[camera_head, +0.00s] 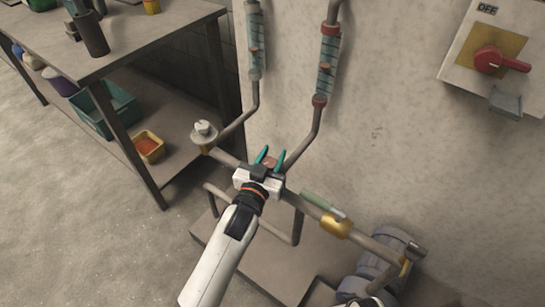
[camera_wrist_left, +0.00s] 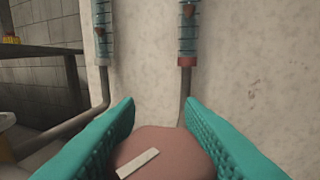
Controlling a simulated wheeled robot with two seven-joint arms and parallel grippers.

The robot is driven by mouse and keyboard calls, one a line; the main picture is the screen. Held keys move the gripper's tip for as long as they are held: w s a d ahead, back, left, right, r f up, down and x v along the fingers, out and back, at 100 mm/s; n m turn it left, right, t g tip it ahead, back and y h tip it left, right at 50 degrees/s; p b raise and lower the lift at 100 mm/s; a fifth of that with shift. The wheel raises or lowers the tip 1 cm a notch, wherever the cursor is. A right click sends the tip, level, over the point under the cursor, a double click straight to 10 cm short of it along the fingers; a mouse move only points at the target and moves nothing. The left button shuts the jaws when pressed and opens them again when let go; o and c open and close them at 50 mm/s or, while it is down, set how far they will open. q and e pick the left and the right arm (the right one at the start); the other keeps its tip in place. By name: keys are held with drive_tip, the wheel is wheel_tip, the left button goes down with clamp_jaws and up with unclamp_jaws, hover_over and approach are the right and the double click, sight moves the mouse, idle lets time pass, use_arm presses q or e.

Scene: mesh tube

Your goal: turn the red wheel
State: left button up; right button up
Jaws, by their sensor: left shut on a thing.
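The red wheel (camera_wrist_left: 182,148) is a dull reddish-brown round knob with a white bar mark on its face. It fills the space between the two teal fingers in the left wrist view. In the head view only a small bit of it shows, between the fingertips. My left gripper (camera_head: 270,157) is at the pipe junction in the middle, with its fingers on either side of the wheel, shut on it. The lower part of the wheel is cut off in the wrist view.
Two vertical sight tubes (camera_head: 255,45) (camera_head: 327,65) rise against the wall above the gripper. A white-topped valve (camera_head: 204,131) is left, and a green-handled valve (camera_head: 322,205) lower right. A shelf table (camera_head: 130,45) stands left. A red switch (camera_head: 490,60) is on the wall.

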drive_tip(key=shift+r, duration=0.1)
idle(0.3)
use_arm(q)
drive_tip(key=o, duration=1)
drive_tip(key=p+v, duration=0.1)
drive_tip(key=v, duration=1.1)
use_arm(e)
drive_tip(key=f, duration=0.1)
drive_tip(key=s+f, duration=0.2)
drive_tip(key=shift+d+f, duration=0.2)
drive_tip(key=shift+f, duration=0.2)
